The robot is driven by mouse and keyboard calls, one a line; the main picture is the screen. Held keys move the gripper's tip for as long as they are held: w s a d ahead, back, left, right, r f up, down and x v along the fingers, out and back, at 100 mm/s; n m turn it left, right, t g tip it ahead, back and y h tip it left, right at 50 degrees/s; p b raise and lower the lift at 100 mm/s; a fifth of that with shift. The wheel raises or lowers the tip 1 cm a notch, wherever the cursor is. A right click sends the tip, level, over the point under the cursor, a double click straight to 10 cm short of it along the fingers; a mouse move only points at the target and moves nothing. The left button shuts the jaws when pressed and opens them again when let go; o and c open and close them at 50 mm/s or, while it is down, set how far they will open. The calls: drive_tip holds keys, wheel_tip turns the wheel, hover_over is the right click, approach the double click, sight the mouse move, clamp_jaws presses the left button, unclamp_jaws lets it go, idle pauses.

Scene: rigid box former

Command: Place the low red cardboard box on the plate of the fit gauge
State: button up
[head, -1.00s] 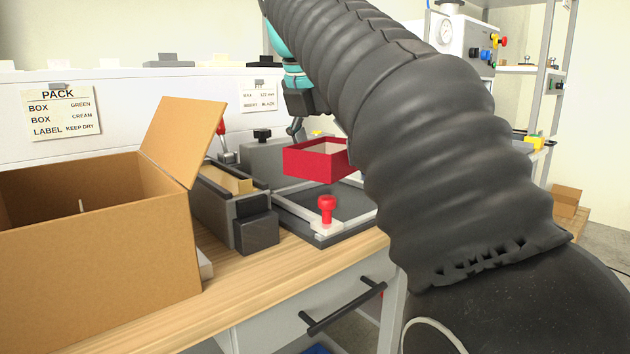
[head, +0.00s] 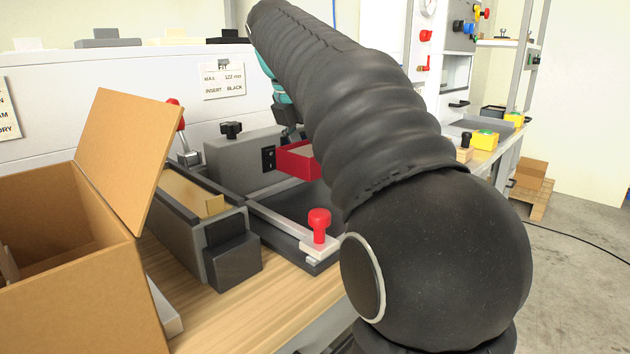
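A small gap seems to lie between box and plate, but contact is hard to judge. The fit gauge has a pale bar with a red knob (head: 319,222) at its front. My gripper (head: 291,134) points down at the box's back wall and appears shut on it, though the fingertips are small and partly hidden.
An open brown carton (head: 75,290) with a raised flap stands at left. A dark grey holder (head: 190,225) with cardboard pieces is between it and the gauge. A grey block (head: 245,158) with a black knob stands behind. Bare wooden bench shows in front.

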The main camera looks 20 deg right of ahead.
sight(315, 195)
drive_tip(key=shift+f+b, duration=0.6)
drive_tip(key=shift+f, duration=2.05)
drive_tip(key=o, duration=1)
drive_tip(key=shift+f, duration=0.1)
drive_tip(key=p+v, duration=0.2)
drive_tip(key=v, duration=1)
